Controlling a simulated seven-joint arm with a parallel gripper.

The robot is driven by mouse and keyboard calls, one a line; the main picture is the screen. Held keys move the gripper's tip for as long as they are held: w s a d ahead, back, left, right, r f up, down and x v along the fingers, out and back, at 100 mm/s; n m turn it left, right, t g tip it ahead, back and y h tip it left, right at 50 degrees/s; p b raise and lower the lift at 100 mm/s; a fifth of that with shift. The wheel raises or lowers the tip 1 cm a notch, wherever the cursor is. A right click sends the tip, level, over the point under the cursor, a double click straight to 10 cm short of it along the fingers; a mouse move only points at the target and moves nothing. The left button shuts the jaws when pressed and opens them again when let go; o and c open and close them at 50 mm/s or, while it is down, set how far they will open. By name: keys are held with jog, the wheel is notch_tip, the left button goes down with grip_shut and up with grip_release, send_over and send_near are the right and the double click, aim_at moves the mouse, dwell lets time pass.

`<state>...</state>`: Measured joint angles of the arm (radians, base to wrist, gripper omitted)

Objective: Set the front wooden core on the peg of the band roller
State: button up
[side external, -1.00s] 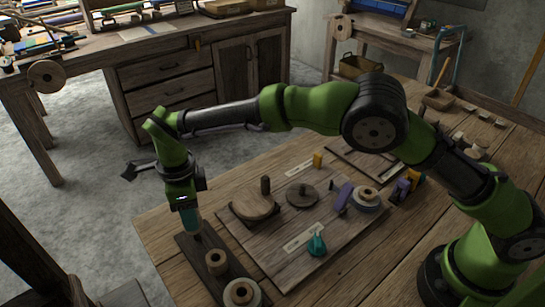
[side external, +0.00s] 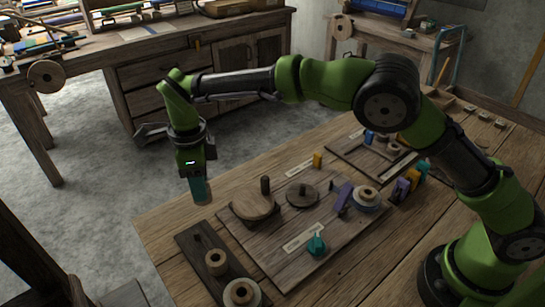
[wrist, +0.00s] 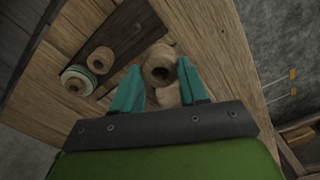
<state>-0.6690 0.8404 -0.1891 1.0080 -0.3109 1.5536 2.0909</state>
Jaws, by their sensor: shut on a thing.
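My gripper (side external: 201,190) hangs in the air above the far end of the dark wooden strip (side external: 187,238). In the wrist view its teal fingers (wrist: 158,90) are shut on a round wooden core (wrist: 159,66) with a dark hole. In the side view this core is hard to make out at the fingertips. A light round wooden disc (side external: 251,207) with an upright dark peg (side external: 265,186) sits on the board to the right of the gripper, apart from it. I cannot tell for sure whether this is the band roller. Another core (side external: 216,261) stands on the strip.
A thread-wound roll (side external: 241,293) stands at the strip's near end. The board (side external: 281,231) also bears a dark disc (side external: 302,195), a purple piece (side external: 342,196), a pale roll (side external: 366,199) and a teal piece (side external: 316,244). Air above the board is clear.

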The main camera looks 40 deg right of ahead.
jog(key=d+r+m, duration=0.1)
jog(key=d+r, duration=0.2)
jog(key=d, duration=0.6)
send_over(303, 185)
notch_tip(303, 185, down, 4)
jog(key=shift+r, duration=0.25)
jog(key=shift+f, duration=2.6)
jog(key=shift+f, duration=0.25)
jog(key=shift+f, duration=0.25)
jog(key=shift+f, duration=0.2)
